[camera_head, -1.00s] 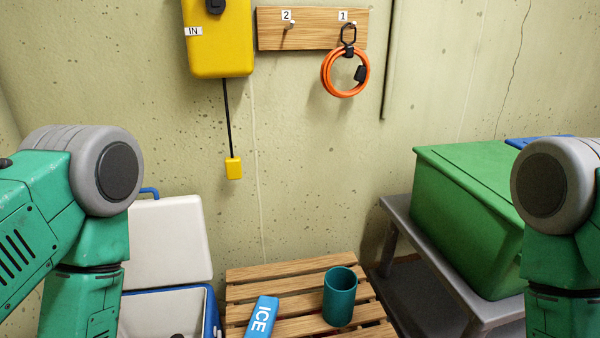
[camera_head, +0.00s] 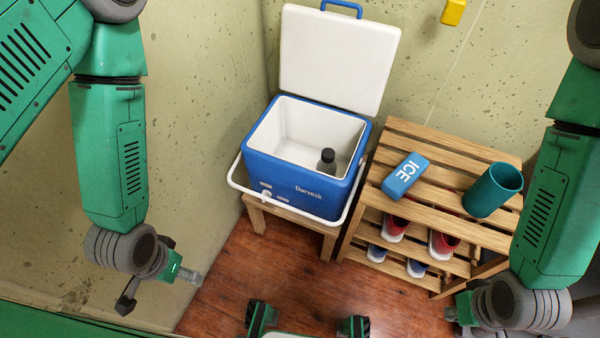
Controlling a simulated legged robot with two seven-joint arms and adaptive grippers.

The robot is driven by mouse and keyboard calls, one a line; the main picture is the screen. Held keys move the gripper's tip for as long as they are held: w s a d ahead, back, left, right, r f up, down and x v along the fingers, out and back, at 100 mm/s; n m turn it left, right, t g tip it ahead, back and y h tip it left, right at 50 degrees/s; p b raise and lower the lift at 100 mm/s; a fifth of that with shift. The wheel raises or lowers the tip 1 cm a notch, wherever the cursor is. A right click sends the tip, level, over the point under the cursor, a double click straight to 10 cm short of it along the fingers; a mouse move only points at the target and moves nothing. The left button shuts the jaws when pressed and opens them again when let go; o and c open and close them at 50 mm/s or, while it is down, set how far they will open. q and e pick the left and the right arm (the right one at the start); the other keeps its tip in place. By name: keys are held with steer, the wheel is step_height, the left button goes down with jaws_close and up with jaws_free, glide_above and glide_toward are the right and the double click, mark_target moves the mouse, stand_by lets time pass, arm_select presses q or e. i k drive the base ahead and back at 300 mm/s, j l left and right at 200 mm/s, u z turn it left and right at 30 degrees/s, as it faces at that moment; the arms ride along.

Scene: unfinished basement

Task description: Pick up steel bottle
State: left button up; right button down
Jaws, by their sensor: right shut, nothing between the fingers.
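The steel bottle (camera_head: 326,162) stands inside the open blue cooler (camera_head: 290,182), near its right inner corner. Its black cap and a bit of grey body show; the cooler's front wall hides the rest. My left gripper (camera_head: 188,274) is to the left of and below the cooler in the picture, well apart from it. Its fingers are too unclear to tell open from shut. My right gripper (camera_head: 455,312) is at the lower right, below the slatted shelf in the picture, shut and empty, partly hidden by its wrist.
The cooler stands on a low wooden stool (camera_head: 290,226), its white lid (camera_head: 335,58) raised. To its right, a slatted wooden shelf (camera_head: 440,150) holds a blue ICE pack (camera_head: 404,177) and teal cup (camera_head: 492,190) on top, shoes (camera_head: 442,243) below. Wooden floor (camera_head: 240,270) lies in front.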

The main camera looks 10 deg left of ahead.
mark_target(326, 164)
steer(key=z, duration=0.3)
steer(key=j+z, duration=0.55)
steer(key=z, duration=0.3)
steer(key=k+j+z, duration=0.1)
steer(key=j+z, duration=0.15)
steer(key=z, duration=0.15)
